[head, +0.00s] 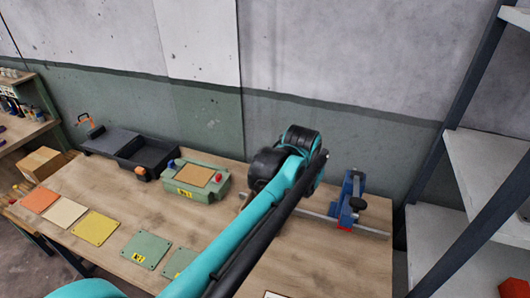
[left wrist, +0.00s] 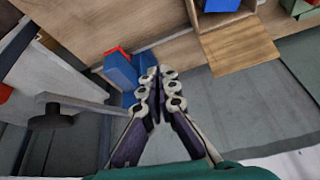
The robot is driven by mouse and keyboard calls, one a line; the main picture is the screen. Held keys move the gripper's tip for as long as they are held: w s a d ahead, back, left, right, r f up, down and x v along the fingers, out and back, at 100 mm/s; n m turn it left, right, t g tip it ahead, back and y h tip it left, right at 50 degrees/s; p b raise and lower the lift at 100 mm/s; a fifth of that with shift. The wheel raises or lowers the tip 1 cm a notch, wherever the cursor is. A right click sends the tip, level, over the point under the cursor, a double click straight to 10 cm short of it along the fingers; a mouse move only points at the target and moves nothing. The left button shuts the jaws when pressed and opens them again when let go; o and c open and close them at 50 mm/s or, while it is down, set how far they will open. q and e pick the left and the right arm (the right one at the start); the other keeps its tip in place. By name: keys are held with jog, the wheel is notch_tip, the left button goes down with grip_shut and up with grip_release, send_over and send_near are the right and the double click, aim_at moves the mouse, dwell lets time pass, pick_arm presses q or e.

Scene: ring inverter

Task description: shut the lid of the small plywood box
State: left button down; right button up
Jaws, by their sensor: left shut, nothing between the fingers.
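The small plywood box (left wrist: 204,22) is at the top right of the left wrist view, cut off by the frame edge. Its lid (left wrist: 240,45) is open and swung out toward the camera side. Something blue shows inside the box. My left gripper (left wrist: 155,75) is shut and empty, below and left of the lid and apart from it. In the head view my arm hides the gripper and most or all of this box. My right gripper is in neither view.
A blue clamp (head: 347,198) with a metal bar stands right of my arm; it shows beside my fingers too (left wrist: 120,68). A green device (head: 190,181) and an open black toolbox (head: 147,158) stand left. Coloured plates (head: 94,228) lie in front. Grey shelves (head: 487,160) are at right.

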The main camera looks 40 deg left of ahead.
pick_arm(q)
jog(key=w+a+r+n+g+p, duration=0.25)
jog(key=w+a+p, duration=0.65)
jog(key=w+a, duration=0.85)
jog(key=a+f+g+p, duration=0.2)
jog(key=a+f, duration=0.2)
jog(key=a, duration=0.5)
jog(key=s+f, duration=0.4)
jog(key=f, duration=0.5)
jog(key=shift+d+h, duration=0.3)
jog(key=shift+h, duration=0.1)
jog(key=shift+w+f, duration=0.1)
